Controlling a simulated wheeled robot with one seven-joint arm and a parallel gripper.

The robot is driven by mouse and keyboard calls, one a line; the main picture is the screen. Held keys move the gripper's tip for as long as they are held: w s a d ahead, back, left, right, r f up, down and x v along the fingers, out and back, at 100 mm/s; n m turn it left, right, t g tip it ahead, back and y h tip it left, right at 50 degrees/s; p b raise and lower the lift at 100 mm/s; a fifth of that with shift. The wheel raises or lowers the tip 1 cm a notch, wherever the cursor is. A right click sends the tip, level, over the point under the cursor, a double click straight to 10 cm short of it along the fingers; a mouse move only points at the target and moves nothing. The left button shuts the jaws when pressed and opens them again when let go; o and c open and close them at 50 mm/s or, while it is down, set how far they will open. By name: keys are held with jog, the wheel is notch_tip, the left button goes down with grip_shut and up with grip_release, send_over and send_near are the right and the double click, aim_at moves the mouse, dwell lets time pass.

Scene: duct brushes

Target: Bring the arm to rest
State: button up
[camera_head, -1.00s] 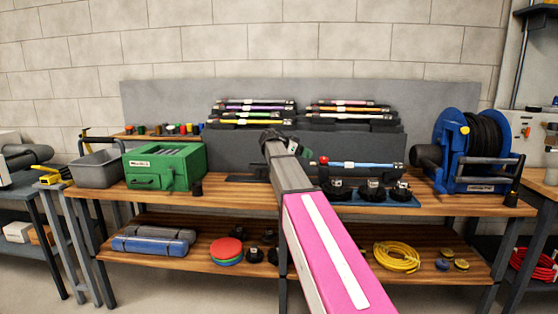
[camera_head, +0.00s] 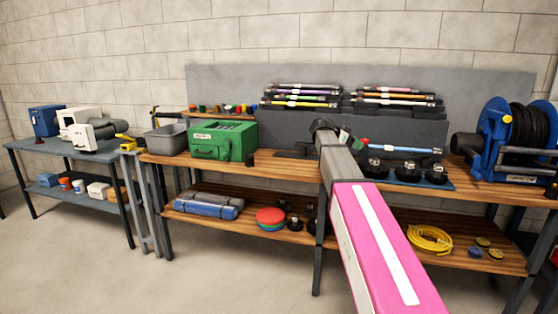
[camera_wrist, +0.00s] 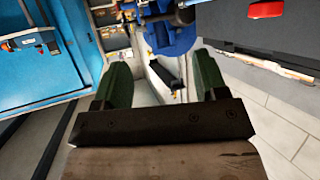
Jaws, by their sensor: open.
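My arm, with a pink and white link, stretches forward from the bottom right in the head view toward the wooden workbench (camera_head: 290,164). My gripper (camera_head: 345,137) is at its far end, in front of the dark rack, and is partly hidden by my own arm. In the wrist view my gripper (camera_wrist: 158,88) shows two green fingers wide apart with nothing held between them. Beyond the fingers are a blue object (camera_wrist: 172,35) and pale floor or wall. I cannot tell how far the fingertips are from the bench.
A rack of coloured rods (camera_head: 350,100) stands behind the arm. A green box (camera_head: 222,141) and grey bin (camera_head: 166,138) are to the left, a blue hose reel (camera_head: 500,135) to the right. A grey side table (camera_head: 70,150) stands far left. Floor in front is clear.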

jog(key=s+a+f+n+y, duration=0.2)
jog(key=s+f+n+y, duration=0.3)
jog(key=f, duration=0.7)
jog(key=s+a+f+n+y, duration=0.15)
jog(key=s+f+n, duration=0.25)
jog(key=s+f, duration=0.6)
jog(key=s+a+f+n+y, duration=0.3)
jog(key=s+a+f, duration=0.2)
jog(key=s+f, duration=0.3)
jog(key=s+a+f+n+g+y, duration=0.1)
jog(key=s+a+f+n+y, duration=0.3)
jog(key=s+f, duration=0.5)
jog(key=shift+s+a+f+n, duration=0.25)
jog(key=shift+a+f, duration=0.25)
jog(key=shift+f, duration=0.3)
